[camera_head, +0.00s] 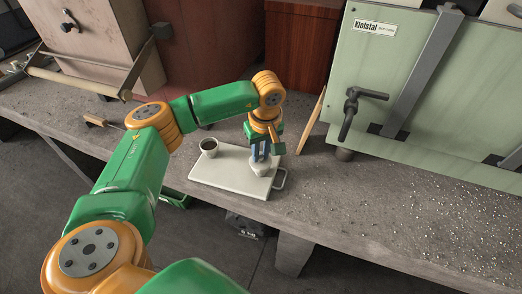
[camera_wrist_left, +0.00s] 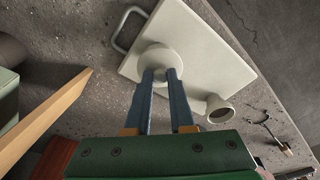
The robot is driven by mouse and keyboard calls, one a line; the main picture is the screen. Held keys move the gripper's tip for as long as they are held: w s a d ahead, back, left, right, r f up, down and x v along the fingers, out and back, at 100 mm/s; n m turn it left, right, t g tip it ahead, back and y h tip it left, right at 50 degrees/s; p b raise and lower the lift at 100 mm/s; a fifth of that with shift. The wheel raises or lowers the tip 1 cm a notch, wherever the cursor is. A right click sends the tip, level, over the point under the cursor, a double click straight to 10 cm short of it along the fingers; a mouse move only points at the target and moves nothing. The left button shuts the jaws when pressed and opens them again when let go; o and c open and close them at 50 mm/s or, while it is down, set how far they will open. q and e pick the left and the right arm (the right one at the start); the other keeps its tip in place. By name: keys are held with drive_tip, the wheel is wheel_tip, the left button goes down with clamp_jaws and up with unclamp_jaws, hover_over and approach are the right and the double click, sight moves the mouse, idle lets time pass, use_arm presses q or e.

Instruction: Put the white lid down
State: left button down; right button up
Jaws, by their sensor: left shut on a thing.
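The white lid (camera_wrist_left: 160,55) is a pale round piece between the blue fingertips of my left gripper (camera_wrist_left: 162,76), which is shut on it. In the head view my left gripper (camera_head: 260,155) points down over the right part of a white board (camera_head: 222,170) with a handle, and the lid (camera_head: 260,169) shows below the fingers. I cannot tell whether the lid touches the board. A white cup (camera_head: 209,147) with a dark inside stands at the board's left end; it also shows in the left wrist view (camera_wrist_left: 220,108). My right gripper is out of view.
A wooden stick (camera_head: 311,122) leans behind the board on the right. A green cabinet (camera_head: 430,95) with a dark handle stands at the back right. Small bits (camera_head: 440,225) litter the right of the bench. A wooden-handled tool (camera_head: 97,122) lies at the left.

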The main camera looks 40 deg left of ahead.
sight(263, 166)
use_arm(q)
drive_tip(key=shift+f, duration=0.15)
drive_tip(key=c, duration=0.8)
unclamp_jaws()
drive_tip(key=shift+r, duration=0.25)
drive_tip(key=r, duration=0.4)
drive_tip(key=d+r, duration=0.1)
drive_tip(key=r, duration=0.3)
drive_tip(key=s+r, duration=0.1)
drive_tip(key=r, duration=0.3)
drive_tip(key=shift+d, duration=0.35)
drive_tip(key=shift+f, duration=0.1)
